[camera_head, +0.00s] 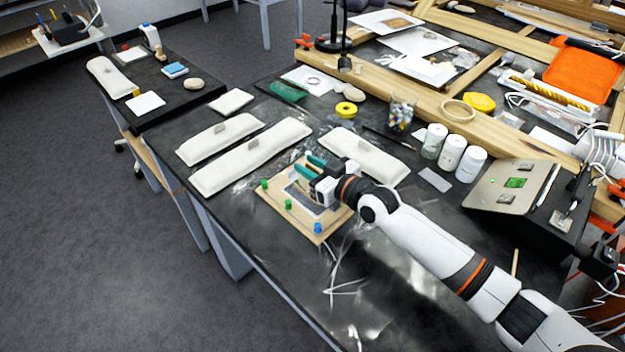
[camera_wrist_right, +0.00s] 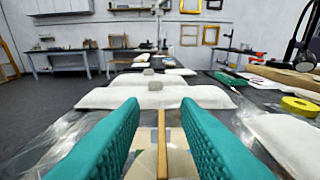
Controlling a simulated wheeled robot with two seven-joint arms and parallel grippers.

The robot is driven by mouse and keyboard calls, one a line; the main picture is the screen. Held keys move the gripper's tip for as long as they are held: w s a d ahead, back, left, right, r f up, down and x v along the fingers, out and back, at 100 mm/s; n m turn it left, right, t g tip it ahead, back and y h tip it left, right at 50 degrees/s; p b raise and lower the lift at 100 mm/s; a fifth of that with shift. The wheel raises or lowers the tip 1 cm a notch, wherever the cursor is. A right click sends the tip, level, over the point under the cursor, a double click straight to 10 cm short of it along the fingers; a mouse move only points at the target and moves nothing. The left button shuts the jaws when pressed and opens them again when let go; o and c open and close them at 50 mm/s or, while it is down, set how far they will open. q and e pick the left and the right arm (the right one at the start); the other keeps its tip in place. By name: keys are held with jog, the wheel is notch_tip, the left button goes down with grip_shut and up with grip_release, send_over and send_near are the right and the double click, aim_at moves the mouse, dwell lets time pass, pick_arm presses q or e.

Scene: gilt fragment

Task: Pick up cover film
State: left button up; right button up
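My right gripper (camera_head: 308,168), with teal fingers, is over a light wooden board (camera_head: 272,206) that carries green and blue pegs. In the right wrist view its fingers (camera_wrist_right: 161,125) stand apart, and a thin wooden strip (camera_wrist_right: 162,150) shows between them; I cannot tell whether they touch anything. Clear, wrinkled film that looks like the cover film (camera_head: 372,290) lies on the black table in front of the board. Clear film also shows beside the left finger in the wrist view (camera_wrist_right: 62,143). Its edges are hard to make out. My left gripper is out of view.
Long white padded bags (camera_head: 250,158) lie behind the board, and another bag (camera_head: 365,157) lies right of it. A yellow tape roll (camera_head: 346,109), white jars (camera_head: 452,153) and a wooden frame (camera_head: 420,95) are beyond. A side table (camera_head: 190,98) stands at left.

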jog(key=shift+w+a+f, duration=0.2)
jog(key=shift+w+a, duration=0.2)
jog(key=shift+w, duration=0.1)
grip_shut()
